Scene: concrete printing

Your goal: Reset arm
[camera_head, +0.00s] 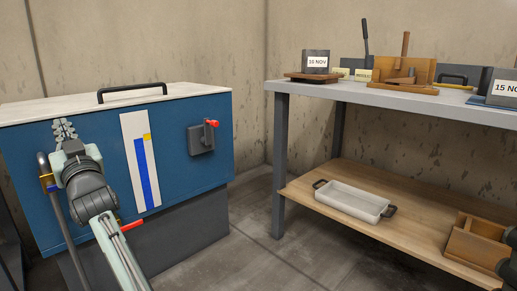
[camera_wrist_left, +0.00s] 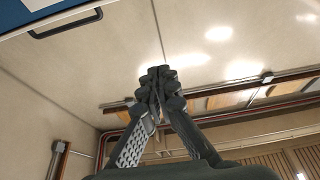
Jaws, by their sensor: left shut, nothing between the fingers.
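My left arm comes in from the lower left of the head view. My left gripper (camera_head: 64,130) points upward in front of the blue cabinet (camera_head: 95,165), near its upper left. Its fingers are shut and empty. In the left wrist view the shut fingers of the left gripper (camera_wrist_left: 157,85) meet at their tips against a background of wall and ceiling, and hold nothing. My right gripper is not clearly shown; only a dark part shows at the lower right edge of the head view.
The cabinet carries a pale lid with a black handle (camera_head: 131,90) and a red-tipped switch (camera_head: 203,138). A grey metal bench (camera_head: 400,97) stands at right with wooden molds and dated blocks. Its lower shelf (camera_head: 405,220) holds a white tray (camera_head: 350,201) and a wooden box (camera_head: 478,243). Floor between is clear.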

